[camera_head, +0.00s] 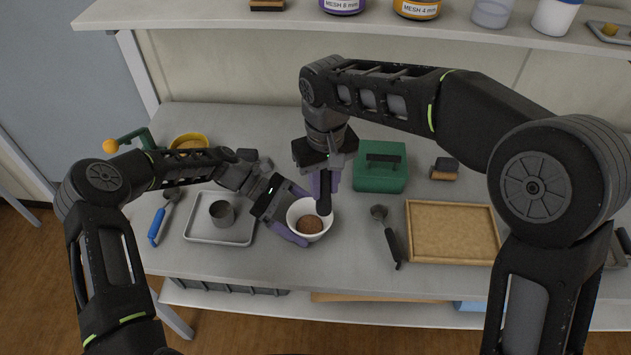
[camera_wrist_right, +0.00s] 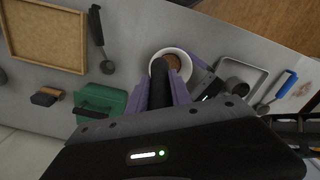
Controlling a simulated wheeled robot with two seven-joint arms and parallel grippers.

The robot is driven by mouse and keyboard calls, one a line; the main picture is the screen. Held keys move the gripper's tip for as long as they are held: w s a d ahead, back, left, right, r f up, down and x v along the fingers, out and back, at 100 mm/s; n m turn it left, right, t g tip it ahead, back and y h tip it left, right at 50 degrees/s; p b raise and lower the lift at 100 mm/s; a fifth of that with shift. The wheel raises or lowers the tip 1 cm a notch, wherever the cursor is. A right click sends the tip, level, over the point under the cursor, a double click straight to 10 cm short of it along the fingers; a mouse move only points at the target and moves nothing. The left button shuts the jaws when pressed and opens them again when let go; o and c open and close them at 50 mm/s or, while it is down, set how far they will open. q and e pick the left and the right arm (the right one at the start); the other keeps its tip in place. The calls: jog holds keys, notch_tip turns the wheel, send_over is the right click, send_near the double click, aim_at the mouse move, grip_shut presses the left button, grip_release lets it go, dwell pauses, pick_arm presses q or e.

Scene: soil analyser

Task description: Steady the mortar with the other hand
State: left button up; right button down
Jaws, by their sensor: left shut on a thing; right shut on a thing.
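The mortar (camera_head: 297,212) is a white bowl with brown soil (camera_head: 310,225) in it, upright on the grey bench. My right gripper (camera_head: 324,184) points down above the mortar and is shut on a dark pestle (camera_head: 324,203). The pestle's lower end is over or at the bowl's right rim; whether it touches the soil cannot be told. The right wrist view shows the mortar (camera_wrist_right: 184,58) beyond the pestle (camera_wrist_right: 159,82) between the purple fingers.
A metal tray (camera_head: 197,235) with a metal ring stands left, near a blue-handled tool (camera_head: 157,224). A green box (camera_head: 380,178) stands behind right. A dark-handled scoop (camera_head: 388,238) and a wooden-framed tray (camera_head: 452,258) lie right. A shelf (camera_head: 220,17) holds jars above.

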aim_at(290, 210)
jog(key=d, duration=0.1)
jog(key=s+d+r, duration=0.2)
jog(key=shift+d+r, duration=0.1)
jog(key=shift+d, duration=0.3)
pick_arm(q)
jog(key=o, duration=1.3)
jog(key=v, duration=0.7)
jog(key=shift+w+a+r, duration=0.1)
jog(key=shift+a, duration=0.15)
